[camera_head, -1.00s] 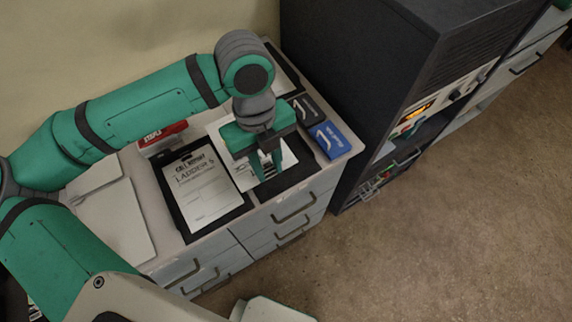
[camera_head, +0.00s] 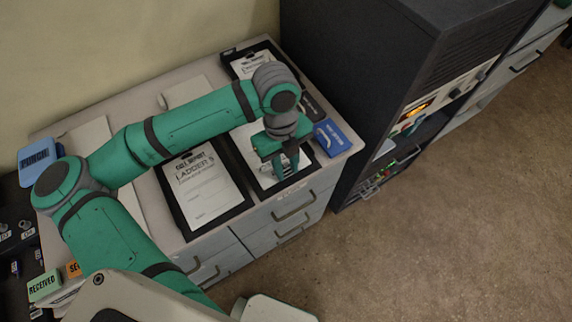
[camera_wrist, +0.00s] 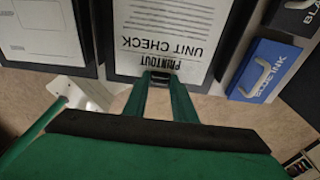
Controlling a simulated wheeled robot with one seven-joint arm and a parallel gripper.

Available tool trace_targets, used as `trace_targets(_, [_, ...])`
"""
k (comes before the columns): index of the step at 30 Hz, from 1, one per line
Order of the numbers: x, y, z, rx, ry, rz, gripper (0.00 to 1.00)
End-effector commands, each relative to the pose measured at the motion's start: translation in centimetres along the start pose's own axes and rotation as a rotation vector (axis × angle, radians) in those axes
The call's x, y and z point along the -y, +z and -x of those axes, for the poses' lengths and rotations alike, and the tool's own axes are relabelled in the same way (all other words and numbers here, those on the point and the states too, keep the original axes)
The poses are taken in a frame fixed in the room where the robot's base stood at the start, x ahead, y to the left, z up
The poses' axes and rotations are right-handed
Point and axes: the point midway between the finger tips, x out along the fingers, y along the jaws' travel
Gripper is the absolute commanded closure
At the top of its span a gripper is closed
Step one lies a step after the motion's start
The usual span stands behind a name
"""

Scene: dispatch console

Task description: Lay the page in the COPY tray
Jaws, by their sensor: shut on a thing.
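The page (camera_head: 247,138) is white, and in the wrist view it reads "PRINTOUT UNIT CHECK" (camera_wrist: 170,25). My gripper (camera_head: 286,170) points down at its near edge; the wrist view shows the fingertips (camera_wrist: 160,78) shut on that edge. The page is over a dark tray (camera_head: 301,178) at the front right of the cabinet top, and the tray's dark rim shows beside it in the wrist view (camera_wrist: 238,45). I cannot tell whether the page touches the tray floor. The tray's front label is too small to read.
A "CALL REPORT" sheet (camera_head: 206,190) lies in a dark holder to the left. A blue ink box (camera_head: 332,137) and a black ink box (camera_wrist: 295,12) stand close on the right. A tall dark cabinet (camera_head: 365,60) rises beyond them. Another sheet lies at the back (camera_head: 250,64).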

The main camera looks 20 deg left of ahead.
Motion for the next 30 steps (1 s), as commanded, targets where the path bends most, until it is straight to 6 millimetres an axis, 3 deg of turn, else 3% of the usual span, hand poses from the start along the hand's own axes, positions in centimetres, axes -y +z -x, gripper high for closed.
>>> trace_targets(7, [0.0,0.0,-0.3,0.000,0.000,0.000,0.95])
trace_targets(8, [0.0,0.0,-0.2,0.000,0.000,0.000,0.69])
trace_targets(9, [0.0,0.0,-0.2,0.000,0.000,0.000,0.59])
trace_targets(10, [0.0,0.0,-0.2,0.000,0.000,0.000,0.57])
trace_targets(22, [0.0,0.1,0.5,0.003,0.000,0.000,0.57])
trace_targets(30, [0.0,0.1,5.2,0.006,0.000,0.000,0.57])
